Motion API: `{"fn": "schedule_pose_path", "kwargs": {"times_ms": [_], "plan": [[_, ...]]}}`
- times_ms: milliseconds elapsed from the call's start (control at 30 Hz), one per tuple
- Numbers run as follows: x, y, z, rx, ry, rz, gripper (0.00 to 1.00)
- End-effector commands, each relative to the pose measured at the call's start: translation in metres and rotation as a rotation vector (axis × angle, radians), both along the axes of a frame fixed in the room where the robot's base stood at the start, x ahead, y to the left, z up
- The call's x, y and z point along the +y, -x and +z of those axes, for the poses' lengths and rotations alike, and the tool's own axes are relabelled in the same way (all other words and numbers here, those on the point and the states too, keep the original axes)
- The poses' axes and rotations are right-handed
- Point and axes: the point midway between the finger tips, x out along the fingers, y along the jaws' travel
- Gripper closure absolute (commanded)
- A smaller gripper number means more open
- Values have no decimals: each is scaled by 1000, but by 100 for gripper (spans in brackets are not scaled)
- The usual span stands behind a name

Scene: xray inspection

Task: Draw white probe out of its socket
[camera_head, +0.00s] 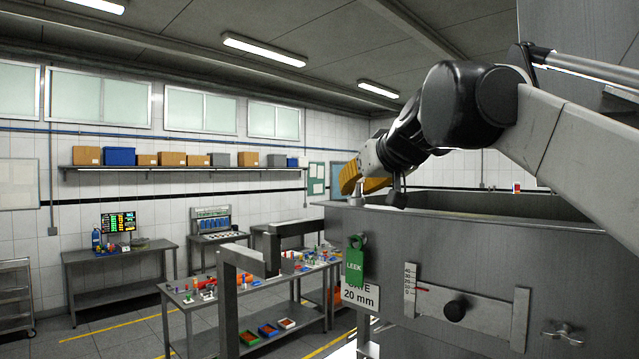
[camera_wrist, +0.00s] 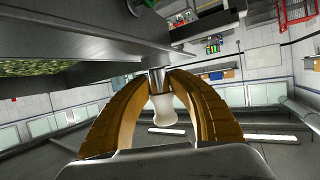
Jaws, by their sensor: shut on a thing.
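The white probe (camera_wrist: 163,108) shows in the wrist view as a pale, waisted knob between my fingers. A metal shaft or collar (camera_wrist: 157,80) runs from it towards the steel cabinet (camera_wrist: 100,42). My gripper (camera_wrist: 164,84) has orange-brown curved fingers, one on each side of the probe, and is shut on it. In the head view my gripper (camera_head: 352,185) is at the left corner of the cabinet's top rim (camera_head: 450,218). A small metal piece shows just under the fingers there. The socket is mostly hidden, and I cannot tell how deep the shaft sits.
A green tag (camera_head: 355,262) and a "20 mm" sign (camera_head: 360,294) hang on the cabinet front, beside a slide scale with a black knob (camera_head: 456,309). A workbench (camera_head: 250,290) with several small parts stands to the left.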

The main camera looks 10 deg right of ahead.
Motion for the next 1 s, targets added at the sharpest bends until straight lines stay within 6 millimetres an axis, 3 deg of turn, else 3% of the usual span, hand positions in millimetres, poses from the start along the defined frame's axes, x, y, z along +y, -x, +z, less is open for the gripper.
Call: {"fn": "schedule_pose_path", "kwargs": {"times_ms": [467,1000], "plan": [[0,0,9,-1,0,0,100],[0,-1,34,-1,0,-1,100]]}}
